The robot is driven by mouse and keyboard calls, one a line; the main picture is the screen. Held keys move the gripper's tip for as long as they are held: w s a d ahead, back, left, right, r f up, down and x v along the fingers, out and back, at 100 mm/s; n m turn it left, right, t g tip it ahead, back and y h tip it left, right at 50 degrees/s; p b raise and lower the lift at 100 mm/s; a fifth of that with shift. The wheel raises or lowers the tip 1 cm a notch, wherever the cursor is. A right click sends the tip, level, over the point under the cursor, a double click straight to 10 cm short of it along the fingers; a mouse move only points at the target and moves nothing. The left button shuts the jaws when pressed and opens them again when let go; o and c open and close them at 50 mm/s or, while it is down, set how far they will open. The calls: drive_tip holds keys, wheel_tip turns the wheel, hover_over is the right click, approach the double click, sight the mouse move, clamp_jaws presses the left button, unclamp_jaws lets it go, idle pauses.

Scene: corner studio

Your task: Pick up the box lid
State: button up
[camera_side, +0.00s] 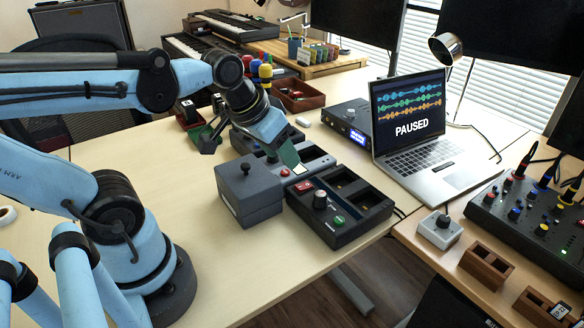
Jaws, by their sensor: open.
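A dark grey box (252,205) stands on the wooden table near its front edge. Its box lid (249,173) lies on top and carries a small round black knob. The lid looks level and closed on the box.
The table left of the box is clear.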

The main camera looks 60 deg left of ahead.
sight(245, 165)
drive_tip(key=s+a+r+n+g, duration=0.4)
drive_tip(key=a+r+n+g, duration=0.15)
drive_tip(key=a+n, duration=0.2)
drive_tip(key=shift+w+a+f, duration=0.1)
drive_tip(key=shift+f, duration=1.85)
drive_tip(key=shift+w+a+f, duration=0.1)
drive_tip(key=shift+a+f, duration=0.05)
drive_tip(key=shift+f, duration=1.85)
drive_tip(key=shift+w+a+f, duration=0.1)
drive_tip(key=shift+f, duration=1.85)
clamp_jaws()
